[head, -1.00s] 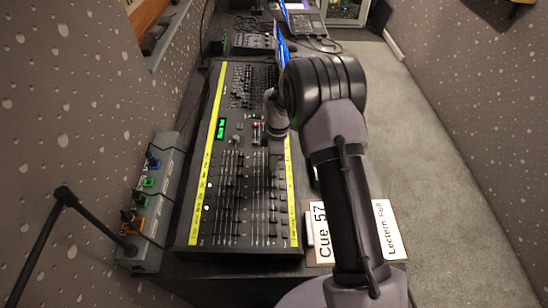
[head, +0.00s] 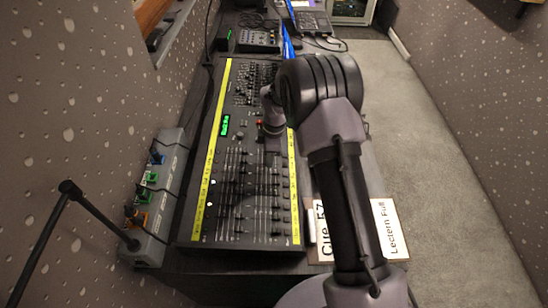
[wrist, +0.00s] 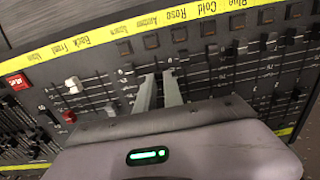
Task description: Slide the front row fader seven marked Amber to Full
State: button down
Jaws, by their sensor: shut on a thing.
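The lighting desk (head: 217,230) stands below my arm, with a yellow label strip along its faders. In the wrist view, the label Amber (wrist: 146,20) is on the yellow strip (wrist: 110,33), between other labels such as Rose (wrist: 178,14). My gripper (wrist: 160,74) has its two fingers in the column below that label. It is shut on a fader cap, which is mostly hidden between the fingers. In the head view, my gripper (head: 272,130) is over the middle of the desk, and my arm hides part of the right side.
Other fader caps (wrist: 223,51) stand close right of my gripper, with a white cap (wrist: 73,84) and a red button (wrist: 18,82) to the left. Cue cards (head: 390,230) lie right of the desk. A socket box (head: 150,245) and patterned wall are left.

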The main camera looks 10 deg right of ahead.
aim_at(258, 164)
jog(key=shift+w+a+r, duration=0.1)
jog(key=shift+w+a, duration=0.1)
jog(key=shift+a, duration=0.75)
jog(key=shift+w+a+r, duration=0.1)
jog(key=shift+w+a, duration=0.1)
jog(key=shift+a, duration=0.75)
jog(key=c, duration=1.7)
grip_release()
jog(key=shift+c, duration=0.2)
notch_tip(258, 164, up, 2)
jog(key=shift+r+p, duration=0.25)
jog(key=shift+p, duration=0.8)
jog(key=r+p, duration=0.1)
jog(key=r, duration=0.4)
jog(key=d+r+p, duration=0.1)
jog(key=r+p, duration=0.1)
jog(key=r, duration=0.4)
jog(key=r+p, duration=0.2)
jog(key=r, duration=0.4)
jog(key=shift+s+d+r, duration=0.15)
jog(key=shift+d, duration=0.15)
